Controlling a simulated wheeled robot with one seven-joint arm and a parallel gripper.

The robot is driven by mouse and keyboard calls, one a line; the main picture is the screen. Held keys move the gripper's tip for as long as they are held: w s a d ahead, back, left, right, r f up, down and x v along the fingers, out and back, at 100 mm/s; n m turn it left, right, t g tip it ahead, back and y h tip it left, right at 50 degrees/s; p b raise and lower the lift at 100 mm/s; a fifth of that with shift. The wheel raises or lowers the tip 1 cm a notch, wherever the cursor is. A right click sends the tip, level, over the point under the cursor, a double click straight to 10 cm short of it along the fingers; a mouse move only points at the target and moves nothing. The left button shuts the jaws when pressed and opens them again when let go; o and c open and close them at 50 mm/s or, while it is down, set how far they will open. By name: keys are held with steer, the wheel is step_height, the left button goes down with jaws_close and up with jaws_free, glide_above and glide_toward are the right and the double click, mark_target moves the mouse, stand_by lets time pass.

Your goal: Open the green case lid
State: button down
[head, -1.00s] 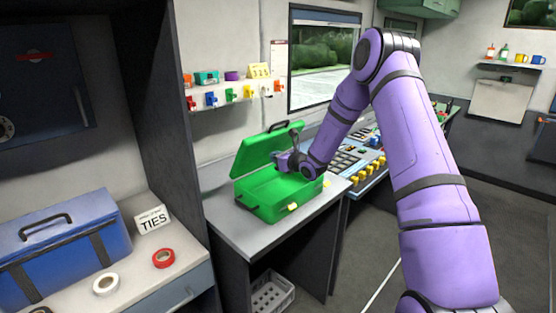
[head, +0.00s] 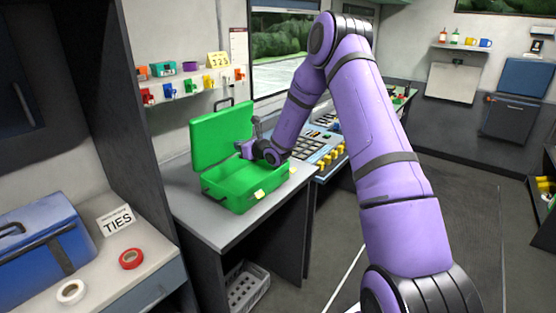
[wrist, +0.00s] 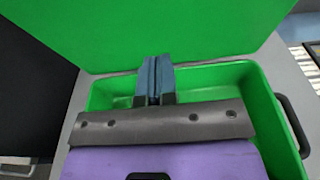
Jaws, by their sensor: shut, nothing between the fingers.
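The green case (head: 236,196) stands on a grey-topped desk, with its green lid (head: 221,137) raised about upright at the back. The lid also fills the top of the wrist view (wrist: 165,28), and the case's rim and inside show below it (wrist: 265,85). My gripper (head: 243,147) is by the inner face of the lid, above the case's open body. In the wrist view my gripper's fingers (wrist: 154,62) are together and empty, pointing at the lower part of the lid. I cannot tell whether they touch it.
A control desk with yellow knobs (head: 331,157) stands right of the case. A blue toolbox (head: 45,245), red tape (head: 131,259) and white tape (head: 71,291) lie on the left counter. Small colored items hang below the wall shelf above the case. Floor at right is open.

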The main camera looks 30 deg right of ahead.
steer(key=f+v, duration=0.1)
steer(key=v, duration=1)
steer(key=f+v, duration=0.2)
steer(key=v, duration=1)
steer(key=shift+s+f, duration=0.25)
steer(key=shift+s, duration=0.25)
steer(key=shift+d, duration=0.1)
steer(key=s+a+r+n+g+y, duration=0.3)
steer(key=s+a+r+n+g, duration=0.3)
steer(key=a+r+n, duration=0.3)
steer(key=s+a+r+n+g+y, duration=0.2)
steer(key=s+a+r+n+g, duration=0.4)
steer(key=a+n, duration=0.4)
steer(key=s+d+r+n+t+h, duration=0.1)
steer(key=s+r+n+h, duration=0.3)
steer(key=s, duration=0.5)
steer(key=s+d+r+n+t+h, duration=0.1)
steer(key=s+r+n+h, duration=0.4)
steer(key=s+n, duration=0.4)
steer(key=shift+s+d+r+h, duration=0.2)
steer(key=shift+s+r+h, duration=0.2)
steer(key=shift+h, duration=0.4)
